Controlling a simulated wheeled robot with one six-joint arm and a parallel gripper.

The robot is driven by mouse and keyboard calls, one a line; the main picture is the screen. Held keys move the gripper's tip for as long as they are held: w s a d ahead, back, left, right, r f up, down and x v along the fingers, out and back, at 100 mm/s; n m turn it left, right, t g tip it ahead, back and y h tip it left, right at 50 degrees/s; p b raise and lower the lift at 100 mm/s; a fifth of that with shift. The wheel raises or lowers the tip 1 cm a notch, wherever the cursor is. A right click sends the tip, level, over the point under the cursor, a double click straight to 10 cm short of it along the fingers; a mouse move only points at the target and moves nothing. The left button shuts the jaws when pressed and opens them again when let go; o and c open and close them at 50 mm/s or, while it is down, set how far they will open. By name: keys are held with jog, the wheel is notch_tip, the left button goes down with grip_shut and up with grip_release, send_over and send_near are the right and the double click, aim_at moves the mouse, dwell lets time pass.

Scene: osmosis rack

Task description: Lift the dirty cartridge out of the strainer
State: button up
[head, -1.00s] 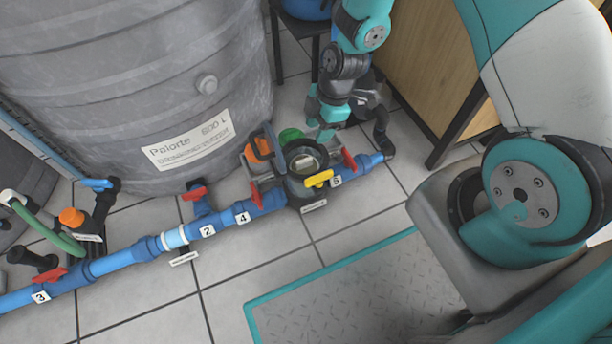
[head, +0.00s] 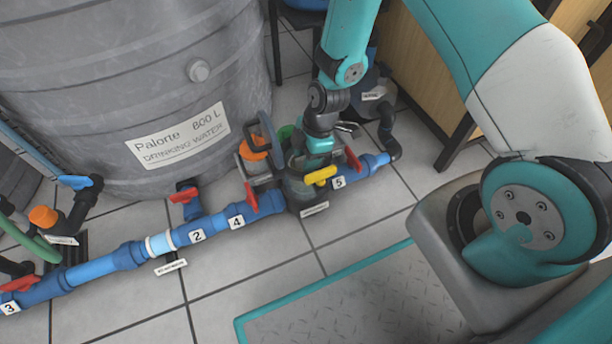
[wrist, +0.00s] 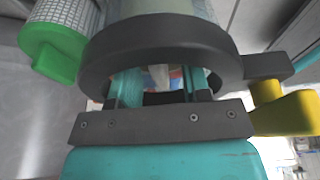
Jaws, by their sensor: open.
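The strainer (head: 306,192) is a dark round housing in the blue pipe line, with a yellow handle (head: 320,176) at its front. In the wrist view, its thick black rim (wrist: 115,58) surrounds my gripper's teal fingers. My gripper (wrist: 160,84) is open, pointing into the strainer's mouth. A small pale, red and blue patch (wrist: 160,76) shows between the fingers; I cannot tell whether it is the dirty cartridge. In the head view, my gripper (head: 318,158) covers the strainer's opening, so the inside is hidden.
A mesh cylinder with a green end (wrist: 52,48) stands close beside the rim. An orange-topped part (head: 253,148) and red valve handles (head: 251,197) flank the strainer. A big grey tank (head: 130,80) stands behind the pipe.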

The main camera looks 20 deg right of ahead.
jog(key=shift+r, duration=0.1)
jog(key=shift+c, duration=0.4)
grip_shut()
